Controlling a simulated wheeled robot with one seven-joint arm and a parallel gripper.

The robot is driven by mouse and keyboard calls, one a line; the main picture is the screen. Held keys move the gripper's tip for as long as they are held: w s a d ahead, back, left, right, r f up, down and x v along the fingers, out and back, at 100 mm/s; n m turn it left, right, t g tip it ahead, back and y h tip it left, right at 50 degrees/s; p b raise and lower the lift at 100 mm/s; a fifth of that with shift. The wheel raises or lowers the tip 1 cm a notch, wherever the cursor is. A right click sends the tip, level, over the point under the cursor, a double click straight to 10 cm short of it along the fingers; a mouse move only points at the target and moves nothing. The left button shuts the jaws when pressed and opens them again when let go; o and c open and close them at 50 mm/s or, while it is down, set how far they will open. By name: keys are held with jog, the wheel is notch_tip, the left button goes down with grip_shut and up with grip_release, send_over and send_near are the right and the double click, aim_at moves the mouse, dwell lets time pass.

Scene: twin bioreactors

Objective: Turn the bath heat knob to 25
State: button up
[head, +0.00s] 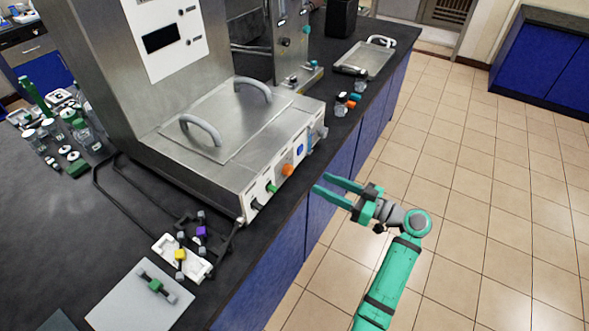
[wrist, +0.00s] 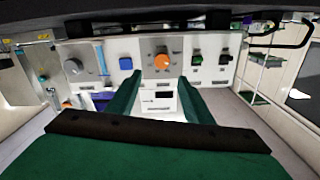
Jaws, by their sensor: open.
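The steel bath (head: 225,125) stands on the dark bench with its lid (head: 205,135) closed. Its front panel has an orange knob (head: 287,170), which lies between the fingers' lines in the wrist view (wrist: 161,62). A grey knob (wrist: 72,66) is at the panel's other end, beyond a blue button (wrist: 126,63). The panel lettering is too small to read, so I cannot tell which knob is labelled heat or its setting. My gripper (head: 321,183) is open and empty, in front of the panel and apart from it. Its fingers also show in the wrist view (wrist: 160,92).
A white rack (head: 182,258) and a pale board (head: 140,300) lie on the bench at the lower left. A metal tray (head: 365,60) is farther back. The tiled floor is clear.

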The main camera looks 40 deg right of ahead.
aim_at(291, 171)
jog(key=x, duration=0.8)
jog(key=shift+a, duration=0.3)
jog(key=shift+x, duration=1.05)
jog(key=shift+c, duration=0.5)
jog(key=c, duration=1)
